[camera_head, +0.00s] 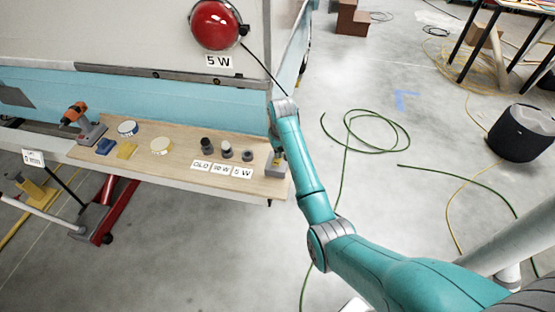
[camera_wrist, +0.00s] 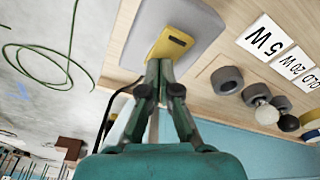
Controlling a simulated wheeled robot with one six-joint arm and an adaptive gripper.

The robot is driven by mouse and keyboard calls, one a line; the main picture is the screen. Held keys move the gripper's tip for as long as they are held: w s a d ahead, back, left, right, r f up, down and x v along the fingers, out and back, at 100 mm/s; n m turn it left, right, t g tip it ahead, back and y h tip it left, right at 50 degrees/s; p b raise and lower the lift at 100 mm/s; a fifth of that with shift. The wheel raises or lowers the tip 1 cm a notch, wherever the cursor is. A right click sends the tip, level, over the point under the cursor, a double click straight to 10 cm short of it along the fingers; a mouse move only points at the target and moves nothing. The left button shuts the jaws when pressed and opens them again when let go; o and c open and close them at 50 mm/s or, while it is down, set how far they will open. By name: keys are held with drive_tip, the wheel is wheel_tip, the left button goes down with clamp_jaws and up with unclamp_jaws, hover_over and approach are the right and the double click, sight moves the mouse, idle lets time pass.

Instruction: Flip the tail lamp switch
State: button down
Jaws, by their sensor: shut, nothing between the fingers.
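The tail lamp switch is a yellow rocker (camera_wrist: 172,43) on a grey box (camera_wrist: 205,22), in the wrist view's upper middle. The box (camera_head: 276,169) also shows at the right end of the wooden board in the head view, partly hidden by my arm. My gripper (camera_wrist: 160,63) is shut and empty, its fingertips at the near edge of the rocker. I cannot tell whether they touch it. The red tail lamp (camera_head: 215,25) is on the camper wall above a "5 W" label; I cannot tell for sure whether it is lit.
On the board (camera_head: 182,143) are an orange drill (camera_head: 73,114), tape rolls, a yellow block, and bulbs in grey holders (camera_head: 226,150) behind labels reading OLD, 20 W and 5 W. A green hose (camera_head: 365,130) lies on the floor to the right. A dark bin (camera_head: 520,133) stands farther right.

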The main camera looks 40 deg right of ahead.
drive_tip(key=shift+r, duration=3.45)
